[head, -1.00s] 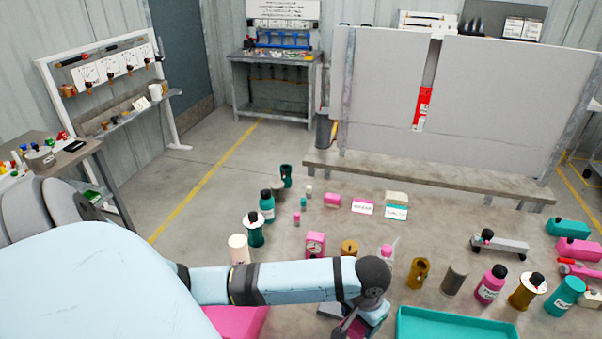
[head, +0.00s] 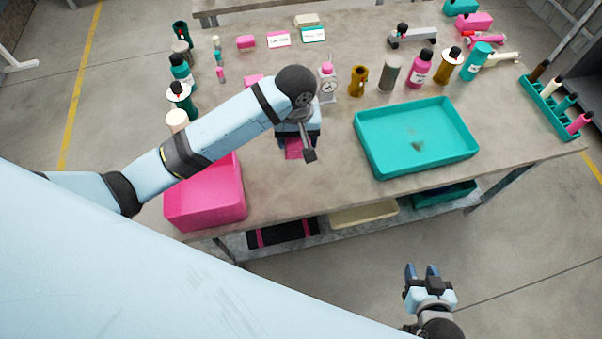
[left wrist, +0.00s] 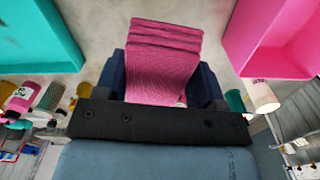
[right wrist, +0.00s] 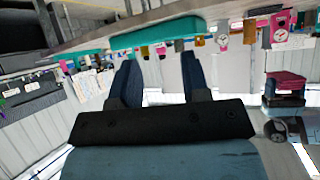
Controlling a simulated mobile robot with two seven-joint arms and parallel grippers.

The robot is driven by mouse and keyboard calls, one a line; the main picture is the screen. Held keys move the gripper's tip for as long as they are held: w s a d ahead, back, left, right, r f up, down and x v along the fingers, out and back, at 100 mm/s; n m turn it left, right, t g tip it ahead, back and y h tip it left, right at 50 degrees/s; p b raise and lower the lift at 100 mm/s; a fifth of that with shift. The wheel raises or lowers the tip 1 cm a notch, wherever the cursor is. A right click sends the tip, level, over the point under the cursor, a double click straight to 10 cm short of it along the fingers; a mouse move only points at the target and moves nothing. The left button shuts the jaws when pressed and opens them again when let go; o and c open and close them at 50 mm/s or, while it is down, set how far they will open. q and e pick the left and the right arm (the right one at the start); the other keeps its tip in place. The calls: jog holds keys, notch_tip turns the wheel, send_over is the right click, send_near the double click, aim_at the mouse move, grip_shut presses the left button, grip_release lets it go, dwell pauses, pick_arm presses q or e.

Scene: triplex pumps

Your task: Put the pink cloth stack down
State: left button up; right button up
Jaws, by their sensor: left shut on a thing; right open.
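The pink cloth stack (head: 293,150) is folded in layers and sits between the fingers of my left gripper (head: 297,140). It also shows large in the left wrist view (left wrist: 165,50), clamped between the dark blue fingers. In the head view it is over the table's front part, between the pink tray and the teal tray; whether it touches the table cannot be told. My arm and gripper hide part of it. My right gripper (head: 422,272) is open and empty, in front of the table and apart from it. Its two separated fingers show in the right wrist view (right wrist: 160,85).
The pink tray (head: 205,195) stands at the table's front left, the teal tray (head: 372,165) right of the cloth. Both look empty of cloths. Bottles, cylinders and a pink-and-white gauge (head: 327,85) stand behind. Bare table (head: 320,185) lies between the trays.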

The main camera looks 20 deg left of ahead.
pick_arm(q)
jog(key=shift+w+d+n+b, duration=0.35)
jog(key=shift+d+n, duration=0.15)
jog(key=shift+d, duration=0.35)
jog(key=shift+d+n, duration=0.3)
send_over(306, 182)
notch_tip(306, 182, down, 15)
jog(key=shift+w+r, duration=0.1)
jog(key=shift+r, duration=0.1)
jog(key=shift+f, duration=0.55)
notch_tip(306, 182, down, 4)
jog(key=shift+r, duration=0.2)
pick_arm(e)
jog(key=shift+f, duration=0.3)
pick_arm(q)
jog(key=o, duration=0.9)
jog(key=shift+f+p, duration=0.1)
jog(key=shift+p, duration=0.2)
